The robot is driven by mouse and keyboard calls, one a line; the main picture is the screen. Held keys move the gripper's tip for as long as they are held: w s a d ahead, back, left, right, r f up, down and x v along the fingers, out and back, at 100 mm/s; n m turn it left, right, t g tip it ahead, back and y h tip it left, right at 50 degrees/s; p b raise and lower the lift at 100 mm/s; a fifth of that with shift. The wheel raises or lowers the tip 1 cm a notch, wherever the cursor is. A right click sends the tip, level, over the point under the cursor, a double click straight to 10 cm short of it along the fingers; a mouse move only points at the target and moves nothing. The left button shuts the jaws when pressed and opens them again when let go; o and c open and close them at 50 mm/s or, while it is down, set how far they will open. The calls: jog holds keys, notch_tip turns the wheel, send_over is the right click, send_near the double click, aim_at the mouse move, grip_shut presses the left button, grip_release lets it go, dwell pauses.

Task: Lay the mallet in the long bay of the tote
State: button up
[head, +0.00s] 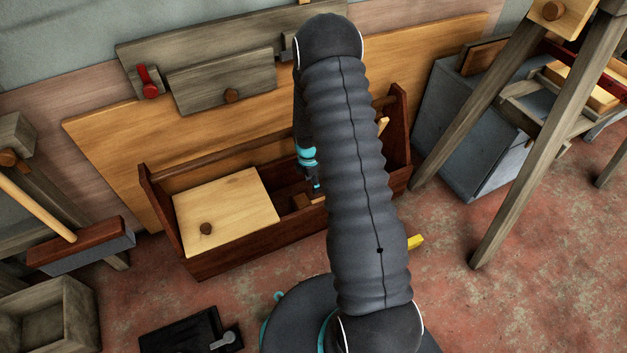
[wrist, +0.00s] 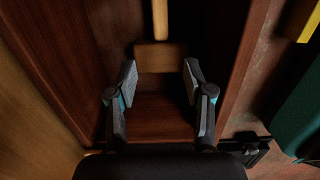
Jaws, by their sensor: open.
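The mallet shows in the wrist view as a wooden head (wrist: 160,56) with a pale handle (wrist: 160,20) running away from me. It lies inside the long bay of the dark red-brown tote (wrist: 235,70), between its side walls. In the head view the mallet head (head: 301,202) shows beside my gripper (head: 317,188), and most of the handle is hidden behind my arm. My gripper is open, pointing down into the bay, with its fingers apart near the mallet head and not closed on it. I cannot tell whether the handle lies flat.
A pale lid (head: 228,212) with a knob covers the tote's left part. The tote's carrying bar (head: 215,157) runs along its length. A broom (head: 85,247) stands left, a grey-blue box (head: 470,125) and trestle (head: 497,140) right. A yellow object (head: 415,242) lies on the floor in front.

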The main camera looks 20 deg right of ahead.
jog(key=s+a+r+m+t, duration=0.1)
jog(key=s+a+r+m, duration=0.15)
jog(key=r, duration=0.75)
jog(key=s+a+r+m+t, duration=0.1)
jog(key=r+m, duration=0.2)
jog(key=r, duration=0.7)
jog(key=s+a+r+m+t, duration=0.1)
jog(key=s+a+r+m, duration=0.15)
jog(key=r, duration=0.75)
jog(key=s+a+r+m+t, duration=0.1)
jog(key=s+r+m, duration=0.4)
jog(key=s, duration=0.6)
jog(key=s+a+r+m+t, duration=0.1)
jog(key=s+a+r+m, duration=0.3)
jog(key=s+r, duration=0.4)
jog(key=s+m, duration=0.1)
jog(key=s, duration=0.1)
jog(key=shift+s+a+r+t+y, duration=0.2)
jog(key=shift+s+a+t+y, duration=0.1)
jog(key=shift+s+y, duration=0.1)
jog(key=shift+o, duration=0.5)
